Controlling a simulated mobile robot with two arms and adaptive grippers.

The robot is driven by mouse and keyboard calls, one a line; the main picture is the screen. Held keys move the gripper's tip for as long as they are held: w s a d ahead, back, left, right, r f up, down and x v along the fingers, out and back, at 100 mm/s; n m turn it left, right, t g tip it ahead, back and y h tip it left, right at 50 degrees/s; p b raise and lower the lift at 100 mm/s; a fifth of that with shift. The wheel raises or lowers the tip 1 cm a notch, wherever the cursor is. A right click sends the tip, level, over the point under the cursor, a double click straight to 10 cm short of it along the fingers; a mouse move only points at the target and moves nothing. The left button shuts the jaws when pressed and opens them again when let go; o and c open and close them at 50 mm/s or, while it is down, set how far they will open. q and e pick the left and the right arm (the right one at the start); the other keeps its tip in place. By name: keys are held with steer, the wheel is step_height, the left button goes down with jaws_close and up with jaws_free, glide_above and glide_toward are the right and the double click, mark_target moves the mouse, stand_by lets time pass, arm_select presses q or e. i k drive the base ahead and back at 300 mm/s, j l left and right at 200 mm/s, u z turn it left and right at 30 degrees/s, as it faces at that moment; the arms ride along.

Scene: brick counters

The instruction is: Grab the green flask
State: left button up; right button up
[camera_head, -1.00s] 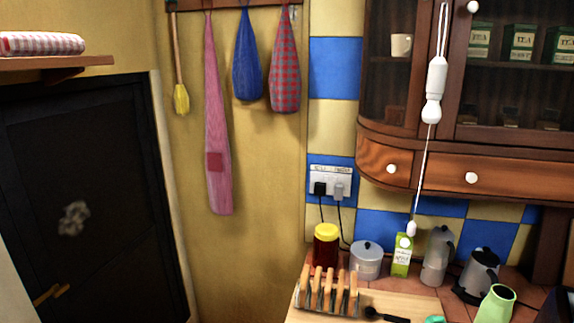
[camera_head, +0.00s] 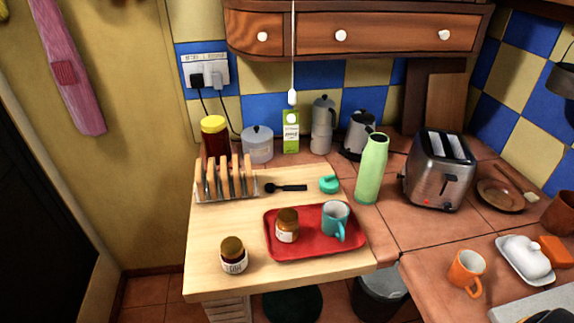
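The green flask (camera_head: 371,170) stands upright on the tiled counter, just right of the wooden board's back right corner. It is light green and tall, with an open-looking dark top. A teal lid-like piece (camera_head: 329,184) lies on the wooden board to its left. Neither of my grippers shows in the head view.
A steel toaster (camera_head: 440,172) stands right of the flask, and a kettle (camera_head: 358,135) is behind it. A red tray (camera_head: 316,246) with a jar and a teal mug (camera_head: 335,220) lies in front left. An orange mug (camera_head: 466,271) stands at the front right. Bare tiles lie in front of the flask.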

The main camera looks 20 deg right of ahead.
mark_target(375, 154)
steer(key=z, duration=1.35)
